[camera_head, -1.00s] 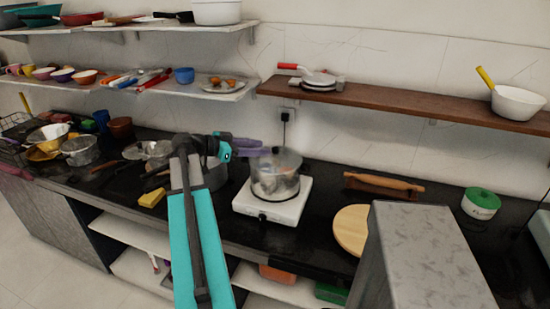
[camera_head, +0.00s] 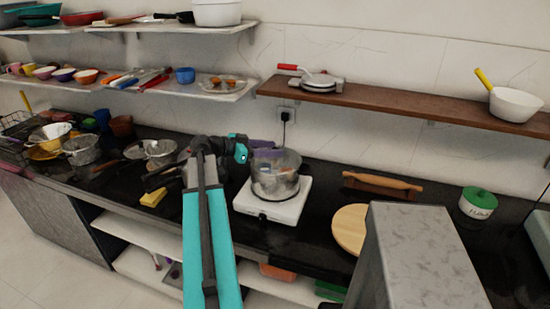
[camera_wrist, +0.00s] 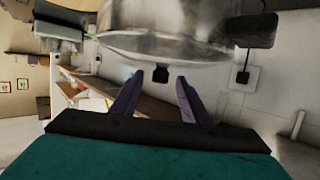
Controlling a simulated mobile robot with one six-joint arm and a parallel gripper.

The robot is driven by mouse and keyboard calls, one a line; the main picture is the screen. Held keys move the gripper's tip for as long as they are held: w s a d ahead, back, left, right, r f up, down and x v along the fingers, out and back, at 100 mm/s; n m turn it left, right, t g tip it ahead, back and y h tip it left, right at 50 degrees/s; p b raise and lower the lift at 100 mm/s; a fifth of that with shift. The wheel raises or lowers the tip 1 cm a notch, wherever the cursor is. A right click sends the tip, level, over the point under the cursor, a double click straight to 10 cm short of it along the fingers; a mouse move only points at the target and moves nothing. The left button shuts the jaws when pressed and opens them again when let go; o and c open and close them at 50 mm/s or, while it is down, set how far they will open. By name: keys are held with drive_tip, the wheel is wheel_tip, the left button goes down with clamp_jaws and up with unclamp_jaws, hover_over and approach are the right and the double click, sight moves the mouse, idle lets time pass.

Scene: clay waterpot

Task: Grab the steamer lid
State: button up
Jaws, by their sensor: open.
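The steamer (camera_head: 275,180) is a shiny, glassy pot on a white burner (camera_head: 274,206) in the head view. Its clear lid (camera_head: 288,160) is on top, partly hidden by my gripper. In the wrist view the shiny steamer (camera_wrist: 165,40) fills the upper middle, and a small black knob (camera_wrist: 161,74) shows at its edge. My gripper (camera_wrist: 160,80) is open, its two purple fingers pointing at the knob, one to each side. Whether they touch it cannot be told. In the head view my gripper (camera_head: 262,147) is at the upper left of the steamer.
A rolling pin (camera_head: 383,184) and a round wooden board (camera_head: 350,229) lie right of the burner. A brown shelf (camera_head: 400,101) is above, with a plugged socket (camera_head: 285,114) below it. Pans and a yellow sponge (camera_head: 153,198) are to the left.

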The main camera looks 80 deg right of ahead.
idle(0.3)
clamp_jaws()
drive_tip(key=shift+r, duration=0.15)
wheel_tip(320, 180, up, 10)
drive_tip(key=b, duration=0.2)
drive_tip(key=shift+b, duration=0.35)
idle(0.4)
idle(0.5)
